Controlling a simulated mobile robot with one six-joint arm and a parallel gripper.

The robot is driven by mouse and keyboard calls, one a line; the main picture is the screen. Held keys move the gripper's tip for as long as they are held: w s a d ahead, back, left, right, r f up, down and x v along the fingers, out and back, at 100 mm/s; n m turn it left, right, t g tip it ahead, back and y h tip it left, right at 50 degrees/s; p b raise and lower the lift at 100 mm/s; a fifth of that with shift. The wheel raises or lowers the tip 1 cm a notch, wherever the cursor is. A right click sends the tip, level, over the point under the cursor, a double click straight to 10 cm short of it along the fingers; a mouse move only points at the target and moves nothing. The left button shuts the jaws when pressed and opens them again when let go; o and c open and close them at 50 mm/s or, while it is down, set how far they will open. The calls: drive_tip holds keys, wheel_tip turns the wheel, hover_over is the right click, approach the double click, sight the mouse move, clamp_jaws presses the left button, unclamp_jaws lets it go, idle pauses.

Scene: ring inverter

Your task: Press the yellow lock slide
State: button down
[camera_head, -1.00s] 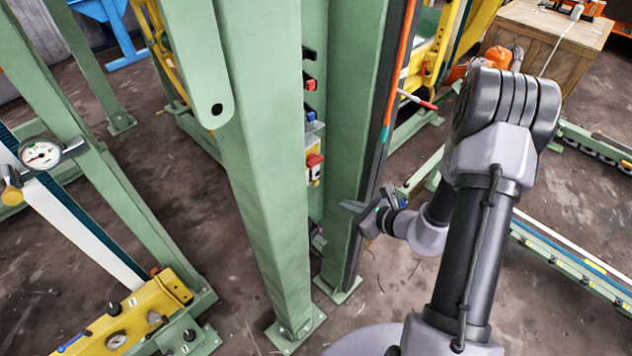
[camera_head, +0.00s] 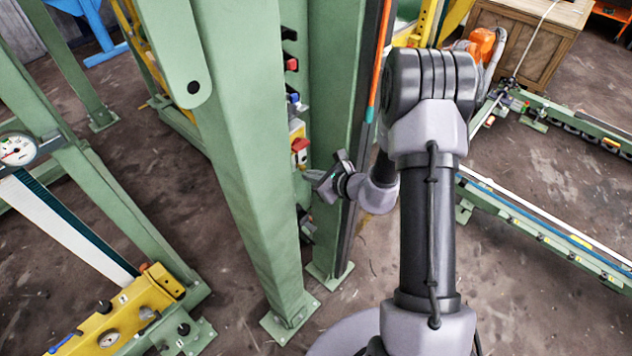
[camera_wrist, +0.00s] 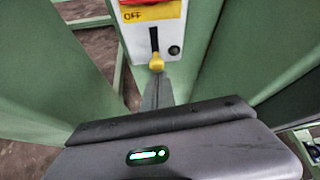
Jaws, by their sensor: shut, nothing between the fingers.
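The yellow lock slide (camera_wrist: 156,62) shows in the wrist view as a small yellow knob at the lower end of a black vertical slot (camera_wrist: 154,40). It sits on a pale switch box (camera_wrist: 172,30) with a yellow OFF label (camera_wrist: 133,15) and a red part above. My gripper (camera_wrist: 158,84) is shut and empty. Its fingers point at the knob from just below it in the picture; I cannot tell whether they touch. In the head view my gripper (camera_head: 312,178) is beside the box's red switch (camera_head: 300,146), between two green posts. The slide is not clear there.
The front green post (camera_head: 240,150) and rear green post (camera_head: 335,120) flank the gripper closely. More controls, including a red button (camera_head: 291,64), line the column above. A yellow gauge bench (camera_head: 120,315) stands at lower left.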

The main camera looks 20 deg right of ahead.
drive_tip(key=shift+r, duration=0.1)
wheel_tip(320, 180, up, 4)
drive_tip(key=shift+f+p, duration=0.1)
drive_tip(key=shift+p, duration=0.95)
drive_tip(key=shift+w, duration=0.1)
drive_tip(key=shift+f, duration=0.15)
wheel_tip(320, 180, down, 5)
drive_tip(key=d+b, duration=0.1)
drive_tip(key=b, duration=0.4)
drive_tip(key=p+v, duration=0.3)
drive_tip(key=v, duration=0.8)
drive_tip(key=shift+a+r, duration=0.25)
drive_tip(key=shift+r, duration=0.05)
